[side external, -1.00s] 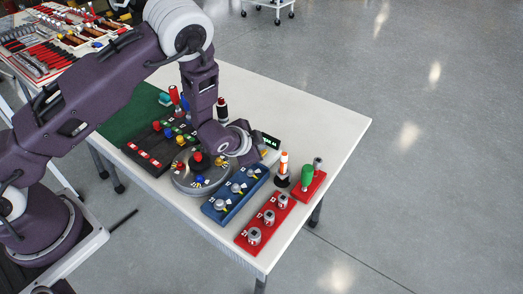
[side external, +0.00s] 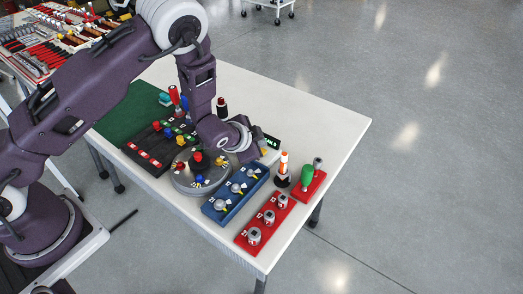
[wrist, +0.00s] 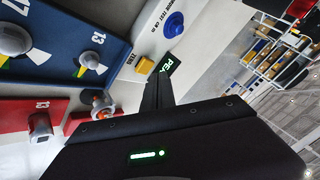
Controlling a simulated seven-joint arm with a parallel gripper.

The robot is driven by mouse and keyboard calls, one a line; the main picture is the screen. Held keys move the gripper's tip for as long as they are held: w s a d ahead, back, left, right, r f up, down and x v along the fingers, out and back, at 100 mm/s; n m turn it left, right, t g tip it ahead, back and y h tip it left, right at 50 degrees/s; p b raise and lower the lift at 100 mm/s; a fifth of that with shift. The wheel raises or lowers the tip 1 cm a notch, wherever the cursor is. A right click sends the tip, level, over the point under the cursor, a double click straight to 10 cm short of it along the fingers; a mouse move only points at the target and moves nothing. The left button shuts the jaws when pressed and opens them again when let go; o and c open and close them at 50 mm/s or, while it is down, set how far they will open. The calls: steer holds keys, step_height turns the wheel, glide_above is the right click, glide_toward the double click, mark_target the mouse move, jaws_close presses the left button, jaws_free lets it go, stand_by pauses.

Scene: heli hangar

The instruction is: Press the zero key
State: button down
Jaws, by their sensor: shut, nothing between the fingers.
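A pale instrument panel in the wrist view carries a yellow key (wrist: 145,65) and a larger round blue button (wrist: 173,25). A small label beside the yellow key seems to read ZERO, though it is sideways and tiny. My gripper hides most of the panel there.
A blue rack (side external: 236,193) and a red rack (side external: 265,222) with metal sockets stand close by. A green-handled tool (side external: 307,175) and an orange-white marker (side external: 283,165) stand upright on the right. A round grey dial plate (side external: 200,178) with coloured knobs is left. The table's far right is clear.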

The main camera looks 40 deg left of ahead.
steer(key=shift+r, duration=2.5)
steer(key=s+a+r+n+g+h, duration=0.1)
steer(key=s+a+r+n, duration=0.15)
steer(key=s+r, duration=0.6)
steer(key=s+a+r+n+g, duration=0.1)
steer(key=s+r+n, duration=0.3)
steer(key=r, duration=0.8)
steer(key=s+r, duration=0.2)
steer(key=s, duration=0.9)
steer(key=s+a+r+n+g, duration=0.1)
steer(key=s, duration=1)
steer(key=shift+s+r+g, duration=0.25)
steer(key=shift+r+g, duration=0.05)
steer(key=shift+r, duration=0.1)
